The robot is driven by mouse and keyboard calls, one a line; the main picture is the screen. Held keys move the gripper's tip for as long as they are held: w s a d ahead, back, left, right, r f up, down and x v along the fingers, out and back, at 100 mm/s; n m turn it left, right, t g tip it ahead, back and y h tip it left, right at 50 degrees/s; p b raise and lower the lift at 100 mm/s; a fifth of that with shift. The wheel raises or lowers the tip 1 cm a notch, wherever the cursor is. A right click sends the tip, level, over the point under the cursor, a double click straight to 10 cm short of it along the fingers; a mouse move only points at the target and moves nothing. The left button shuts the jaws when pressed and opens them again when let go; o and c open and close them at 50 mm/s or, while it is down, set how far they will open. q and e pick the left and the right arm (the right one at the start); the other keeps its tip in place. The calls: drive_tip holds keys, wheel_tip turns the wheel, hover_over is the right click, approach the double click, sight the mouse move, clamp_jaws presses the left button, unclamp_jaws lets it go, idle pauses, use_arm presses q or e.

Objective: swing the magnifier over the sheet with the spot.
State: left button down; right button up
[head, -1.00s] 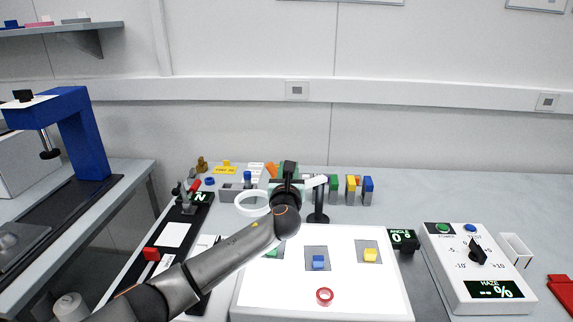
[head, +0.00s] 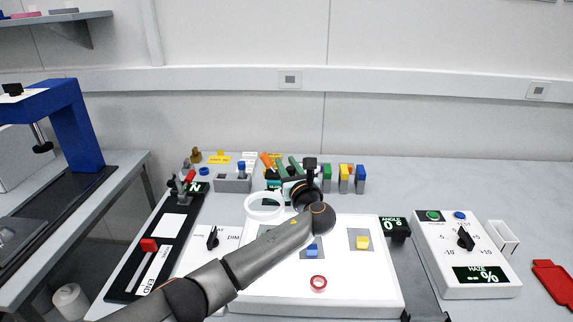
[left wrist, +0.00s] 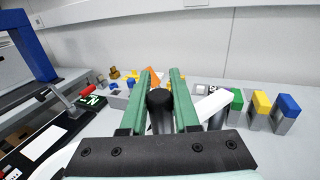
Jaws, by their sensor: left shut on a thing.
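The magnifier (head: 265,207) is a white ring that looks to be over the back-left edge of the white light panel (head: 385,295). My left gripper (head: 296,172) is behind the panel, just right of the ring; its green fingers (left wrist: 160,100) are shut on a black knob. A white bar (left wrist: 212,105) runs to the right of the knob. On the panel, grey sheets carry a blue block (head: 312,252) and a yellow block (head: 362,243); my forearm covers the panel's left part. I cannot make out a spot on any sheet. My right gripper is not in view.
A red ring (head: 318,284) lies at the panel's front. An angle display (head: 395,227) and a haze meter (head: 470,255) stand to the right. A black slide rail (head: 125,282) is on the left. Several coloured blocks (head: 345,178) stand behind.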

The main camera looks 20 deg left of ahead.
use_arm(q)
drive_tip(key=c, duration=0.7)
unclamp_jaws()
drive_tip(key=shift+o, duration=0.2)
drive_tip(key=v, duration=1.2)
drive_tip(key=shift+s, duration=0.2)
drive_tip(key=shift+d+f, duration=0.1)
drive_tip(key=shift+d, duration=0.1)
